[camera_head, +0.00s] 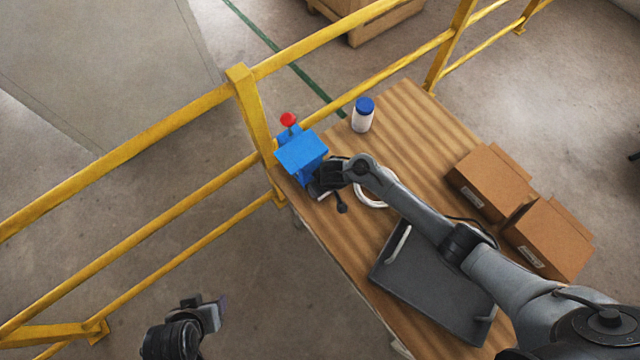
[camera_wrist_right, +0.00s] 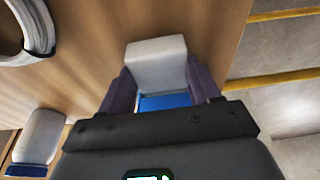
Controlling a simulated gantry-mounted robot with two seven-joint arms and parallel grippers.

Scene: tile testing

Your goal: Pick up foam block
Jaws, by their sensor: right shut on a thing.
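My left gripper (camera_head: 212,312) is off the table at the lower left, too small to tell if open.
A white bottle with a blue cap (camera_head: 362,118), a white ring (camera_head: 372,199), a dark tray (camera_head: 400,283) and cardboard boxes (camera_head: 492,182) are on the table (camera_head: 400,115). A yellow railing (camera_head: 250,120) runs along the left.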

